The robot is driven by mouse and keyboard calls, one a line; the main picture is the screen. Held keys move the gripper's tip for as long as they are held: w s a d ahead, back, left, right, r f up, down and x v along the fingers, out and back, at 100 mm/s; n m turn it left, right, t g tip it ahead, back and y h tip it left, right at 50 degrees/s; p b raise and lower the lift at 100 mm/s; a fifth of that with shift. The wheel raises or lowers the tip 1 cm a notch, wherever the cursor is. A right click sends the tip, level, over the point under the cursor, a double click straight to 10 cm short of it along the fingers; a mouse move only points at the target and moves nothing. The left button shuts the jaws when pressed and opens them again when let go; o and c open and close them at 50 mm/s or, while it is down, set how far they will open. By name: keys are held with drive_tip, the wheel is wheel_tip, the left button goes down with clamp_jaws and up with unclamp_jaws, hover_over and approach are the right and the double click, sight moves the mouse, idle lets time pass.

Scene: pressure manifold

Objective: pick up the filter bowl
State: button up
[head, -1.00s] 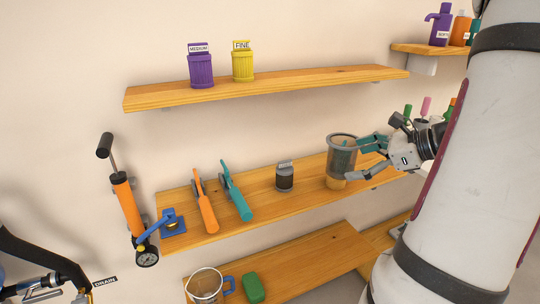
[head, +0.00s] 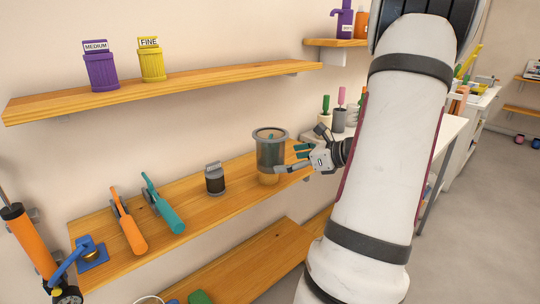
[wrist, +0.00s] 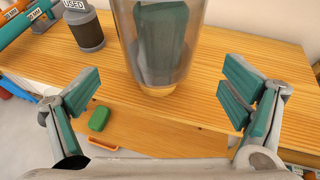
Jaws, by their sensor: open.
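The filter bowl (head: 270,152) is a clear cup with a grey rim, standing upright on the middle wooden shelf. In the wrist view the bowl (wrist: 160,45) is at the top centre, with its top cut off; a dark grey-green shape shows in or through it. My gripper (head: 289,160) is at the bowl's right side in the head view. In the wrist view my gripper (wrist: 162,92) is open, its teal-padded fingers wide apart to the left and right. The bowl stands beyond the gap between them, and the gap looks empty.
A dark canister (head: 215,178) labelled USED in the wrist view stands left of the bowl. Orange pliers (head: 130,228) and teal pliers (head: 163,208) are farther left on the shelf (head: 190,212). An upper shelf (head: 200,83) holds purple and yellow filters. Bottles stand behind my gripper.

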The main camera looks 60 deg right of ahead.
sight(283, 162)
drive_tip(key=b+x, duration=0.1)
drive_tip(key=x, duration=0.4)
drive_tip(key=shift+a+f, duration=0.1)
drive_tip(key=shift+f, duration=0.05)
drive_tip(key=c, duration=1.4)
